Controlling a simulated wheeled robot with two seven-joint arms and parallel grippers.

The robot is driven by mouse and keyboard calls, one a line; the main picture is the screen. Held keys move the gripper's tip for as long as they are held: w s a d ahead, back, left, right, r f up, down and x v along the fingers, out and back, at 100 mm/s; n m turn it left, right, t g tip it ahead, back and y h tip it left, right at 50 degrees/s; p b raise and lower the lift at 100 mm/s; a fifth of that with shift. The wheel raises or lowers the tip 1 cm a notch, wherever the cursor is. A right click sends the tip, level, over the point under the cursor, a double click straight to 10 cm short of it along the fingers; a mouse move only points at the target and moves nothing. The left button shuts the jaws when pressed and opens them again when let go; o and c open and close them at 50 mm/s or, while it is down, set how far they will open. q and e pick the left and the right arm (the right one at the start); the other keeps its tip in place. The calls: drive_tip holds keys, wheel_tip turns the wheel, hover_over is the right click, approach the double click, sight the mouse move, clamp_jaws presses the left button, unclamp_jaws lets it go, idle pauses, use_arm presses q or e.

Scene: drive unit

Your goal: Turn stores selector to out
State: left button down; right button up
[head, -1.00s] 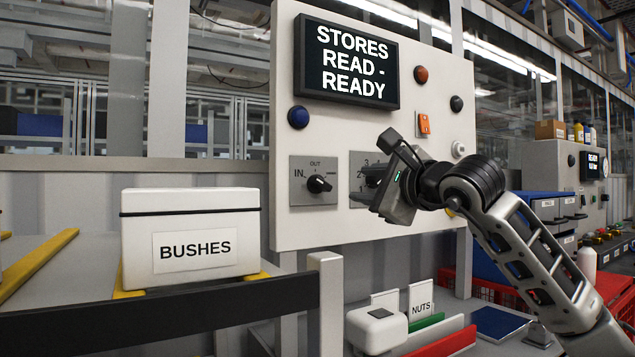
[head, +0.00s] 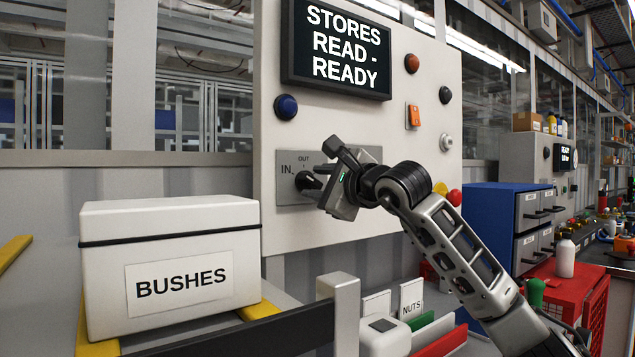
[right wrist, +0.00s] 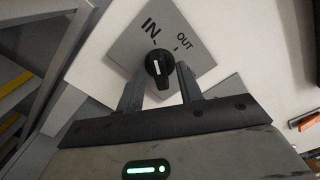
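The stores selector is a black rotary knob (head: 305,181) on a grey plate (head: 291,200) marked IN and OUT, on the white panel (head: 375,225). In the right wrist view the knob (right wrist: 158,63) shows between the fingertips, its white pointer line nearer the IN mark than OUT. My right gripper (head: 322,178) is at the knob in the head view, partly covering the plate. In the right wrist view my right gripper (right wrist: 158,75) is open, one finger on each side of the knob. Whether the fingers touch it I cannot tell. My left gripper is not in view.
The panel's screen (head: 336,48) reads "STORES READ - READY". A blue button (head: 286,107), an orange switch (head: 413,116) and other buttons are on the panel. A white BUSHES box (head: 170,260) stands at left; a NUTS divider (head: 411,298) is below.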

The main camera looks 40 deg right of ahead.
clamp_jaws()
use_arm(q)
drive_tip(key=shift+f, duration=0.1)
use_arm(e)
drive_tip(key=shift+m, duration=0.4)
drive_tip(key=shift+m+b, duration=0.45)
drive_tip(key=shift+m, duration=0.45)
drive_tip(key=m, duration=0.2)
drive_tip(key=shift+m+b, duration=0.35)
drive_tip(key=shift+m, duration=0.05)
drive_tip(key=m, duration=0.2)
drive_tip(key=shift+m+b, duration=0.3)
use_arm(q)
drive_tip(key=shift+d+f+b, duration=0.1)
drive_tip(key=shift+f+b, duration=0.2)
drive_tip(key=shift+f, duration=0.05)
use_arm(e)
drive_tip(key=shift+m, duration=1.9)
